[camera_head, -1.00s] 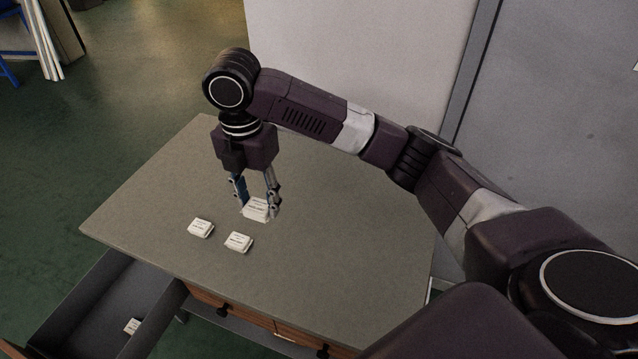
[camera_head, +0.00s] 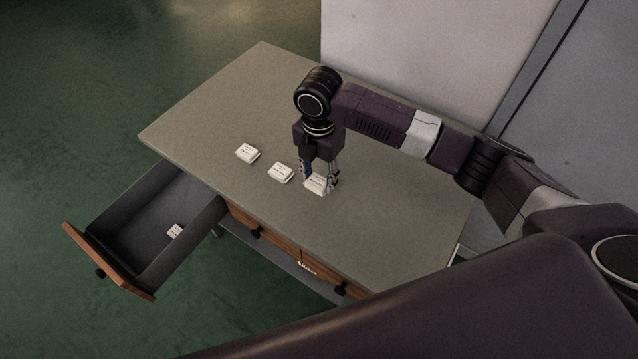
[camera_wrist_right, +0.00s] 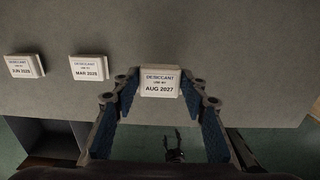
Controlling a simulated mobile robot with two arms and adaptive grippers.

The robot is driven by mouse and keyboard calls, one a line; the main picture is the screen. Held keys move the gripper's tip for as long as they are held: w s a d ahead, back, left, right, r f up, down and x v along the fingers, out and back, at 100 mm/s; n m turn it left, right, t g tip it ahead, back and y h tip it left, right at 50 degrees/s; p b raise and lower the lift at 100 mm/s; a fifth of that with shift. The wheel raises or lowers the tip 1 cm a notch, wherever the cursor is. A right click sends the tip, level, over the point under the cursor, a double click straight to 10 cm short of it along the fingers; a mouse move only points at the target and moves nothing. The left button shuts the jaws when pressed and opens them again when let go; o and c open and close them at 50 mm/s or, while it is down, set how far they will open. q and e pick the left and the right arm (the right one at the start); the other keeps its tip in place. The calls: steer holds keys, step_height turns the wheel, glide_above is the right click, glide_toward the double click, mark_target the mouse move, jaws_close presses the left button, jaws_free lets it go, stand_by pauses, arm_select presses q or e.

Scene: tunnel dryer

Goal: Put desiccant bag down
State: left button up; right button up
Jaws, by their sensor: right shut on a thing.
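My right gripper (camera_head: 320,181) points down over the grey tabletop, shut on a white desiccant bag (camera_head: 317,186). In the right wrist view the bag (camera_wrist_right: 160,84) sits between the two fingertips, and its label reads AUG 2027. The bag is at or just above the tabletop; I cannot tell if it touches. Two more desiccant bags lie to its left, a near one (camera_head: 280,172) with a MAR label and a far one (camera_head: 247,153) with a JUN label. The three are roughly in a row. My left gripper is not in view.
The table (camera_head: 225,95) is otherwise clear. An open drawer (camera_head: 123,206) juts out at its front left, with a small white bag (camera_head: 175,231) inside. A pale wall panel (camera_head: 400,50) stands behind the table.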

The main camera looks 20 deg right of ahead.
mark_target(319, 180)
step_height(319, 180, down, 4)
steer(key=shift+s+r, duration=0.1)
steer(key=shift+r, duration=0.05)
steer(key=shift+f, duration=0.3)
steer(key=shift+f, duration=0.1)
steer(key=o, duration=1.1)
steer(key=shift+o, duration=0.2)
step_height(319, 180, up, 11)
steer(key=shift+r+b, duration=0.15)
steer(key=shift+b, duration=0.35)
steer(key=shift+r, duration=0.5)
